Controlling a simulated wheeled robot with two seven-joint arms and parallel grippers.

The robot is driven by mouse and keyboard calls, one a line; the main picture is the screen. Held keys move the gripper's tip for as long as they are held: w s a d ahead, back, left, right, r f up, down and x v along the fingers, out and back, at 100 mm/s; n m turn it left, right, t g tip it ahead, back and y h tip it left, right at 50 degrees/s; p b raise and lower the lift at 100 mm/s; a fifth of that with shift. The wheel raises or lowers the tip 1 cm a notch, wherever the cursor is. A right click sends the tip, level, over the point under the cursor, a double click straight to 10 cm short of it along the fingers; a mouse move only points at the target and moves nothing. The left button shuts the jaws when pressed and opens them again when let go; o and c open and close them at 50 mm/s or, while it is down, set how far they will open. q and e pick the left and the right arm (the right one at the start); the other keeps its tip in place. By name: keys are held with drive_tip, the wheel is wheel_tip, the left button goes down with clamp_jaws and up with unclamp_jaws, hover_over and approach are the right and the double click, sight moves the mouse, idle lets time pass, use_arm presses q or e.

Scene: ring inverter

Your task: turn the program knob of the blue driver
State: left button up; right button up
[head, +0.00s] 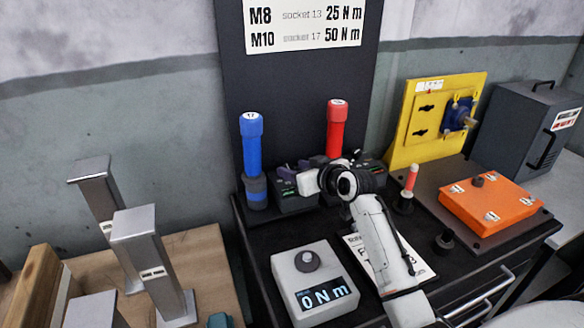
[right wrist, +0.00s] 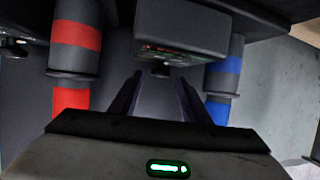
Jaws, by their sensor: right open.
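The blue driver (head: 252,150) stands upright against the dark back panel, its lower part dark grey. Beside it on the right is a dark box (head: 295,196) with a small lit display. In the right wrist view, the blue driver (right wrist: 217,112) is at the right, and a dark box (right wrist: 182,25) carries a small dark round knob (right wrist: 160,70). My right gripper (head: 298,168) is at this box, right of the blue driver. Its fingers (right wrist: 160,82) are open, with the knob lined up between their tips; contact cannot be told. My left gripper is not in view.
A red driver (head: 337,130) with its own dark box stands close to the right of my gripper. A white meter (head: 315,270) reading 0 N m is in front. An orange box (head: 490,206) and yellow panel (head: 412,130) are further right. Metal posts (head: 142,240) stand left.

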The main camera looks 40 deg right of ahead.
drive_tip(key=shift+x, duration=0.85)
drive_tip(key=c, duration=1)
drive_tip(key=shift+a+m+h, duration=0.3)
drive_tip(key=shift+m+h, duration=0.6)
drive_tip(key=shift+h, duration=0.1)
drive_tip(key=shift+m+g+h, duration=0.3)
drive_tip(key=shift+m+h, duration=0.3)
drive_tip(key=shift+h, duration=0.1)
drive_tip(key=o, duration=1)
drive_tip(key=shift+a, duration=0.1)
